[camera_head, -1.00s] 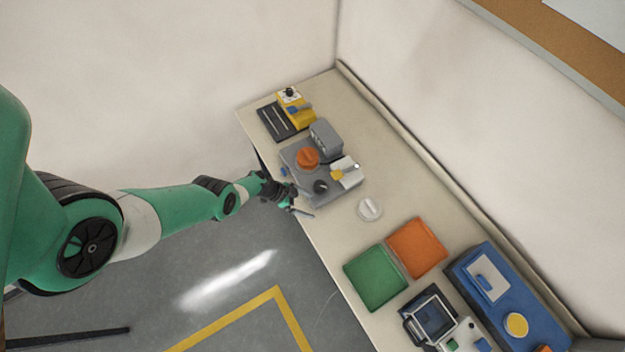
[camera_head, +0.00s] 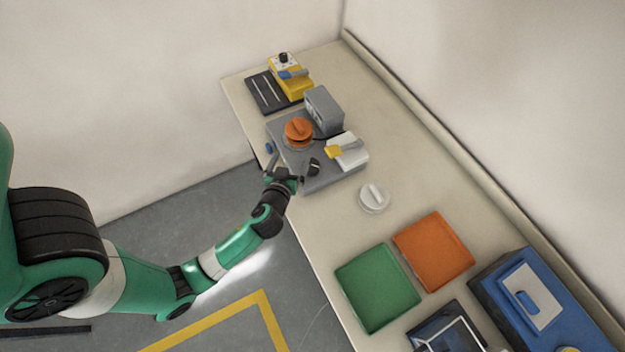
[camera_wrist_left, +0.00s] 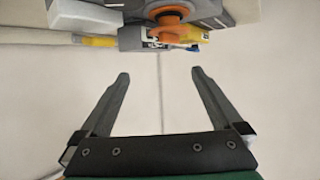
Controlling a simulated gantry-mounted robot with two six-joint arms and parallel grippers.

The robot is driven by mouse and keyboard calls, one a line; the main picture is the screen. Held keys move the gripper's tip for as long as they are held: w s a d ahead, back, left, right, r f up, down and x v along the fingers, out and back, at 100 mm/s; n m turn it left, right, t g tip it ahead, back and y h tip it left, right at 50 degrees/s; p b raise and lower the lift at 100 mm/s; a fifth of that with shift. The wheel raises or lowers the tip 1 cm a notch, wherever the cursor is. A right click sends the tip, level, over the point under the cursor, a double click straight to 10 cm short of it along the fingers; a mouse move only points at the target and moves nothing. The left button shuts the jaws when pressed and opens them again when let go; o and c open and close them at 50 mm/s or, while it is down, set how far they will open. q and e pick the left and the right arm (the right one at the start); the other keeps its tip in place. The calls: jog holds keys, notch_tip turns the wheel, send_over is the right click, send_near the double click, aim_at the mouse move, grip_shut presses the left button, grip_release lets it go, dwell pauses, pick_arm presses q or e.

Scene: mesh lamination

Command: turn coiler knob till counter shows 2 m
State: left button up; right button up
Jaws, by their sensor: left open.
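The coiler is a grey machine (camera_head: 318,181) near the table's front edge, with an orange spool (camera_head: 298,130) and a small black knob (camera_head: 314,166) on its plate. A grey box (camera_head: 323,108) stands behind the spool; I cannot read any counter figure on it. My left gripper (camera_head: 284,166) is at the plate's front edge, just left of the black knob. In the left wrist view its fingers (camera_wrist_left: 159,75) are apart with nothing between them. An orange part (camera_wrist_left: 170,27) of the coiler shows beyond them at the top. The right gripper is not in view.
A yellow device (camera_head: 291,82) on a black base stands farther back. A white round piece (camera_head: 374,199) lies on the table to the right. Green (camera_head: 376,287) and orange (camera_head: 433,250) trays and a blue machine (camera_head: 528,298) stand nearer. The wall closes the right side.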

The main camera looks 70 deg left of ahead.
pick_arm(q)
jog(key=m+t+h+b, duration=0.1)
jog(key=m+b, duration=0.1)
jog(key=b, duration=0.1)
send_near(311, 164)
jog(key=s, duration=0.2)
jog(key=w, duration=0.1)
jog(key=shift+h, duration=0.3)
jog(key=b+x, duration=0.1)
jog(key=x, duration=1)
jog(key=shift+w+d, duration=0.15)
jog(key=shift+w, duration=0.1)
jog(key=c, duration=1.3)
jog(key=shift+r, duration=0.1)
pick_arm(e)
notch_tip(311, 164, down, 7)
